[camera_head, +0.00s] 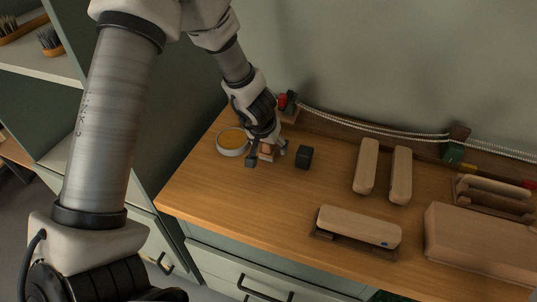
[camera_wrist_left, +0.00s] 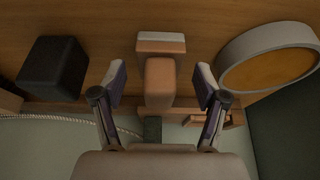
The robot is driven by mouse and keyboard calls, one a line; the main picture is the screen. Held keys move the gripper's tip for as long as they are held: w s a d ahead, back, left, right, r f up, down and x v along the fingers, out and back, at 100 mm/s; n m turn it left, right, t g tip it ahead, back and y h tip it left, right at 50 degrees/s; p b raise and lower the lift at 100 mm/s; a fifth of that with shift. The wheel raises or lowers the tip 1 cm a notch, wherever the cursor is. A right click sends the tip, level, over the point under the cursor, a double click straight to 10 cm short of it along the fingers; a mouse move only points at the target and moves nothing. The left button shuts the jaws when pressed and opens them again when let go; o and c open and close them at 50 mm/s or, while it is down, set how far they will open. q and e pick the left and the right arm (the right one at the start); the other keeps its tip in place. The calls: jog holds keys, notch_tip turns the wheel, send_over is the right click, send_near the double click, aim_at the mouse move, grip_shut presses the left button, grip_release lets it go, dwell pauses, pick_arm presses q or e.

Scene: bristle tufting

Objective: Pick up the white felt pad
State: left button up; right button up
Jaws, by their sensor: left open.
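A small brown block with a pale white layer, apparently the white felt pad (camera_wrist_left: 160,37), lies on the wooden bench in the left wrist view. A brown upright part (camera_wrist_left: 160,82) stands in front of it toward the camera; I cannot tell whether the two are joined. In the head view the pinkish-brown block (camera_head: 266,152) shows between my fingers, partly hidden by them. My left gripper (camera_head: 267,155) is open and low over the bench, its fingers (camera_wrist_left: 160,84) on either side of the brown part with gaps at both sides. My right gripper is not in view.
A black block (camera_head: 304,157) stands close right of the gripper, and a round dish with amber contents (camera_head: 232,142) close left. Wooden brush bodies (camera_head: 366,166), a wooden box (camera_head: 480,240) and a block on a holder (camera_head: 357,227) lie farther right. The bench front is clear.

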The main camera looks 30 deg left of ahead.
pick_arm(q)
jog(key=shift+w+f, duration=0.4)
jog(key=shift+f, duration=0.1)
jog(key=shift+s+r, duration=0.15)
jog(key=shift+s, duration=0.05)
jog(key=c, duration=1.2)
